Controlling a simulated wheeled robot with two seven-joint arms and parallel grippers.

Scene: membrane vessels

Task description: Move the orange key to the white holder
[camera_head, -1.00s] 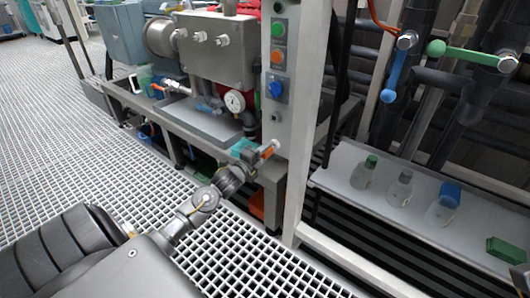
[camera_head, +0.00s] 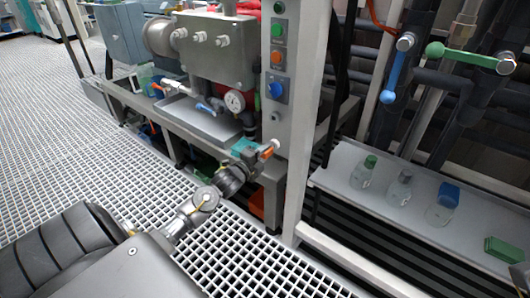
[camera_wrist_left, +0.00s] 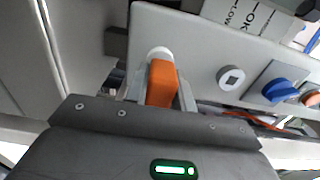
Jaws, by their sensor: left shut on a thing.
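The orange key (camera_head: 267,151) is between the fingers of my left gripper (camera_head: 258,151), in front of the lower part of the white control column. In the left wrist view the left gripper (camera_wrist_left: 160,95) is shut on the orange key (camera_wrist_left: 161,83), with one finger on each side. The key's far end meets a round white piece on the panel, which looks like the white holder (camera_wrist_left: 160,52). In the head view the white holder (camera_head: 275,143) shows just beyond the key. I cannot tell whether the key is seated in it. My right gripper is not in view.
The column carries a green button (camera_head: 278,30), an orange switch (camera_head: 277,57), a blue knob (camera_head: 276,90) and a grey round socket (camera_wrist_left: 231,77). A pressure gauge (camera_head: 235,101) is at left. A white shelf (camera_head: 420,225) with bottles is at right.

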